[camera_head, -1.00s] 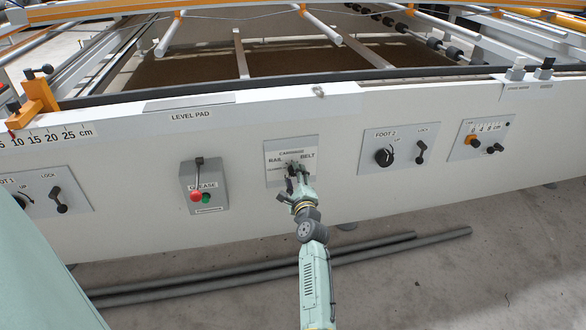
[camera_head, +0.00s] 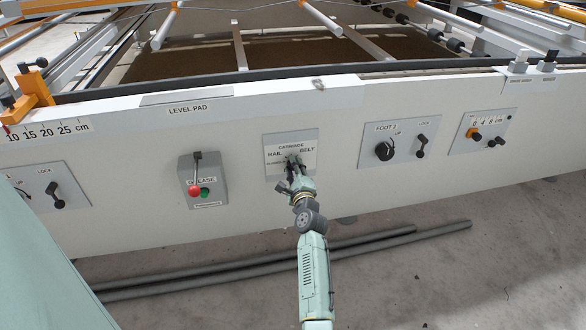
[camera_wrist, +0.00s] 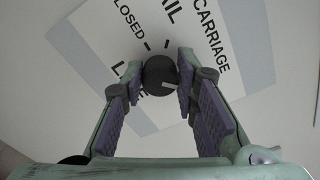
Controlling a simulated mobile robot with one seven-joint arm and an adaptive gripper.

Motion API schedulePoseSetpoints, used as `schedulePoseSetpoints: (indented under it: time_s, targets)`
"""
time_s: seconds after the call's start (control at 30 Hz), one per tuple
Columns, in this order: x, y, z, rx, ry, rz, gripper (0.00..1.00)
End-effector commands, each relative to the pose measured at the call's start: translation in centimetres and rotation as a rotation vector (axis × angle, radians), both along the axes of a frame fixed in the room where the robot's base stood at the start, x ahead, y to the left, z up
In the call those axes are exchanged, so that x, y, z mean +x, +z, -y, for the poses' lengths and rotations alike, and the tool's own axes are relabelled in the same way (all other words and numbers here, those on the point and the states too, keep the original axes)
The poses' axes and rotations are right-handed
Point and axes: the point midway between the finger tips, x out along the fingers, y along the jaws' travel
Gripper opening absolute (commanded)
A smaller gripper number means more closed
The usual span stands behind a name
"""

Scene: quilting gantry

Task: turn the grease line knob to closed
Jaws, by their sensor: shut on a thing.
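A round dark knob (camera_wrist: 160,75) with a white mark sits on the pale carriage panel (camera_head: 308,139), which reads RAIL and BELT. In the wrist view the white mark points right and slightly down. The word CLOSED (camera_wrist: 128,24) is printed to the knob's upper left, so the mark points away from it. My gripper (camera_wrist: 160,72) has one finger on each side of the knob and is shut on it. In the head view my gripper (camera_head: 293,166) reaches the panel and hides most of the knob.
A grey box marked GREASE (camera_head: 216,185), with a lever, a red button and a green button, is left of the panel. The FOOT 2 panel (camera_head: 408,130) is to the right. Dark pipes (camera_head: 260,258) lie on the floor below.

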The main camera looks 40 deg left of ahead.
Motion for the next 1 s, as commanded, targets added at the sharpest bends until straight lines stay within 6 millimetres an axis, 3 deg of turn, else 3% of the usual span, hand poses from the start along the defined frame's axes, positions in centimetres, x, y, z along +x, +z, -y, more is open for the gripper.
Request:
schedulePoseSetpoints:
  time_s: [0.2,0.57,1.0]
  targets:
    - [0.01,0.01,0.0,0.0,0.0,0.0,0.0]
    - [0.02,-0.11,-0.01,-0.047,0.0,0.055,0.0]
    - [0.05,-0.31,0.02,-0.281,-0.002,0.331,0.0]
